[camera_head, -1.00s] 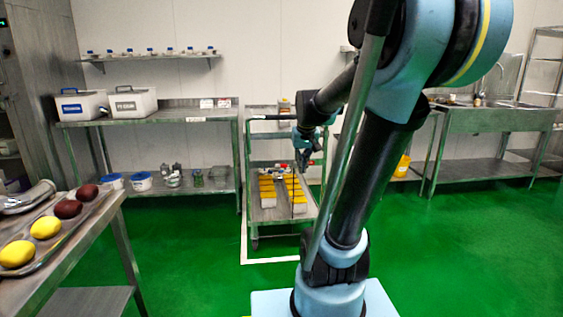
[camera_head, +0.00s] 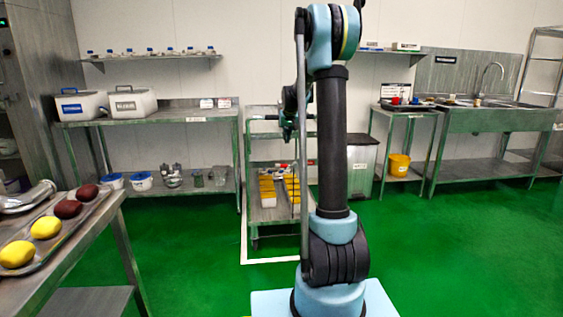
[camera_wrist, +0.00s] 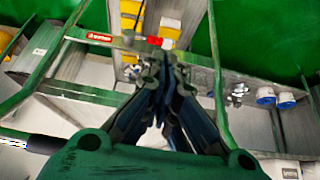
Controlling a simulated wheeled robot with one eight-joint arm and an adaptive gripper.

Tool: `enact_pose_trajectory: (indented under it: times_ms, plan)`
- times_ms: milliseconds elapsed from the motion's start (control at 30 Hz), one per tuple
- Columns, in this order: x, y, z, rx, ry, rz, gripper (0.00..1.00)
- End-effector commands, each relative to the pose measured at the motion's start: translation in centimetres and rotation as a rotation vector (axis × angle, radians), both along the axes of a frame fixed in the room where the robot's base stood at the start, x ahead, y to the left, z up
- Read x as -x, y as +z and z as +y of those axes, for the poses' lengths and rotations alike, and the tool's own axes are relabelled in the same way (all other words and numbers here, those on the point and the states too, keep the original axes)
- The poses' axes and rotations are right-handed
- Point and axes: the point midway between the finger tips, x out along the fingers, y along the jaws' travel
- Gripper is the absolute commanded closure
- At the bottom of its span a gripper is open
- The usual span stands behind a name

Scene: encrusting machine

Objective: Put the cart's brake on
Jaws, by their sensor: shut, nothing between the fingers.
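The cart (camera_head: 249,185) is a metal frame trolley standing against the back wall, partly hidden behind my arm in the head view. Its lower deck carries rows of white boxes with yellow tops (camera_head: 267,187). In the wrist view, a cart bar (camera_wrist: 70,35) bears a red label (camera_wrist: 99,37), and a small red-and-white part (camera_wrist: 155,41) shows just beyond my fingertips. I cannot tell if that part is the brake or how it is set. My gripper (camera_wrist: 160,62) is shut and empty, over the cart bar; contact cannot be judged.
A steel table (camera_head: 180,118) with two lidded bins stands left of the cart. A grey bin (camera_head: 361,165) and a sink bench (camera_head: 480,118) stand to the right. A tray table (camera_head: 100,235) is at near left. Green floor is open at right.

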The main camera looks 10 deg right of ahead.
Motion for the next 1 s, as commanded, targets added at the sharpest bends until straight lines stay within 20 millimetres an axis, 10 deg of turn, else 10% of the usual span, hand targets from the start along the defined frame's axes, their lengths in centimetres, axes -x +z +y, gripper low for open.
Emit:
enact_pose_trajectory:
  times_ms: [400, 1000]
  plan:
    - [-11.0, -4.7, 0.1, -0.002, -0.003, -0.062, 1.0]
    - [-12.4, -5.5, 0.1, -0.002, -0.003, -0.07, 1.0]
